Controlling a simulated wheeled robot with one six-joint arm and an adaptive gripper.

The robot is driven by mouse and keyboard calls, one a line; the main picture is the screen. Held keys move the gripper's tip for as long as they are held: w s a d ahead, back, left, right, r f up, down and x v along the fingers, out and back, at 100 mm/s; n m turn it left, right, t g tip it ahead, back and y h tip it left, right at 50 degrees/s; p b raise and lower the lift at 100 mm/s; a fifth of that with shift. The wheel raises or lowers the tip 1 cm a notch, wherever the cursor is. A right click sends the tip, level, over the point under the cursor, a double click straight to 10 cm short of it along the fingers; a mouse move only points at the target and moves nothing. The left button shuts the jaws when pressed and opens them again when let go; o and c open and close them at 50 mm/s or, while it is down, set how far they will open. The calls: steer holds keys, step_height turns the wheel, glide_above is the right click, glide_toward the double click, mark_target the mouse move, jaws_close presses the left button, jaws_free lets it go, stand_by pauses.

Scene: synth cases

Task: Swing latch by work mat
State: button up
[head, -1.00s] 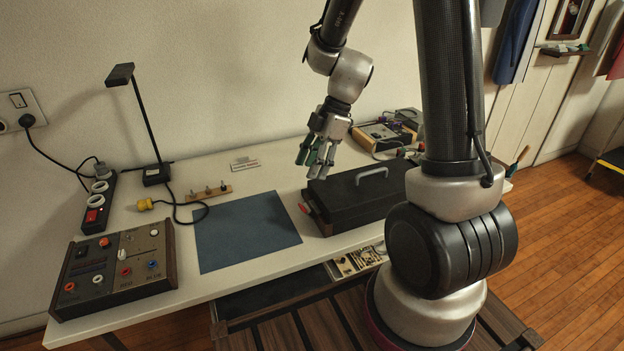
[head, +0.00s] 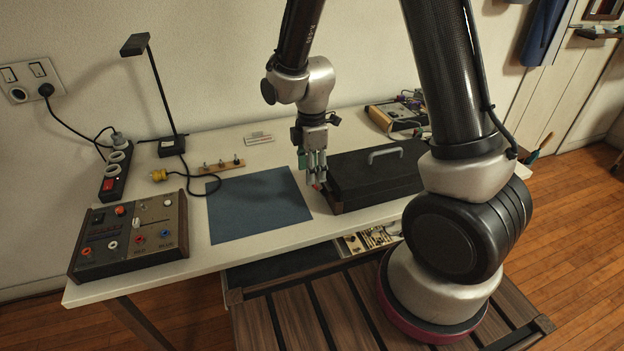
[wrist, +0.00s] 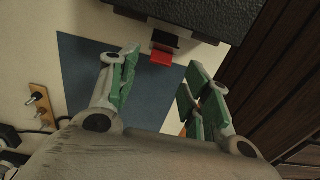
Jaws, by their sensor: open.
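The black case (head: 385,172) with a grey handle stands on the bench; its end also shows in the wrist view (wrist: 215,18). Its red latch (wrist: 161,57) sticks out from that end, facing the blue work mat (head: 258,207). The mat also shows in the wrist view (wrist: 82,78). My gripper (head: 313,181) points down at the latch end of the case, and its fingers mostly hide the latch in the head view. In the wrist view my gripper (wrist: 163,72) is open, with the latch framed between its green-padded fingertips. I cannot tell whether either finger touches it.
A control box (head: 130,237) and a power strip (head: 115,175) stand at the left. A desk lamp (head: 160,95) and a small wooden hook strip (head: 220,168) are behind the mat. Another device (head: 395,118) stands behind the case. The mat is bare.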

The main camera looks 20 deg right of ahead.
mark_target(315, 185)
steer(key=shift+f, duration=2)
steer(key=c, duration=0.8)
steer(key=shift+d+r+y, duration=0.15)
steer(key=shift+d+y, duration=0.25)
steer(key=shift+d, duration=0.05)
steer(key=shift+s+d+r+y, duration=0.1)
steer(key=shift+d+y, duration=0.35)
steer(key=shift+y, duration=0.35)
steer(key=shift+r+y, duration=0.1)
steer(key=shift+y, duration=0.2)
